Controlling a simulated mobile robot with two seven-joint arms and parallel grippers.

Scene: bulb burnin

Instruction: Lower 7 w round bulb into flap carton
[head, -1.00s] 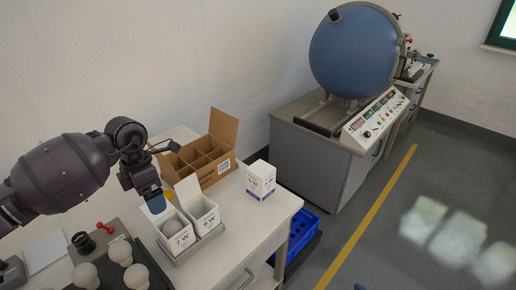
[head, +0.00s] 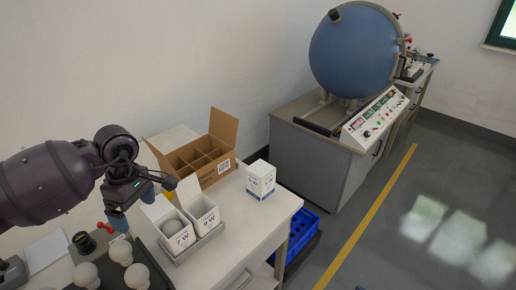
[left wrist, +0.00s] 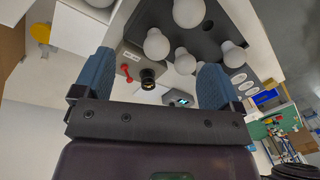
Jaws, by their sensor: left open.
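A white round bulb (head: 172,228) sits inside the open left carton (head: 181,241), which is marked 7 W; its globe shows below the rim. This carton stands in a grey tray (head: 203,242) beside a second open carton (head: 208,221) with a raised flap; I see no bulb in that one. My left gripper (head: 133,208) is open and empty, just left of and above the 7 W carton, apart from the bulb. In the left wrist view its two blue fingers (left wrist: 155,75) are spread with nothing between them. My right gripper is not in view.
A dark rack (head: 150,263) at the front left holds several bulbs (head: 121,252). A divided cardboard box (head: 208,170) stands behind the cartons, and a closed white carton (head: 260,180) to their right. Bare tabletop (head: 236,207) lies between tray and closed carton.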

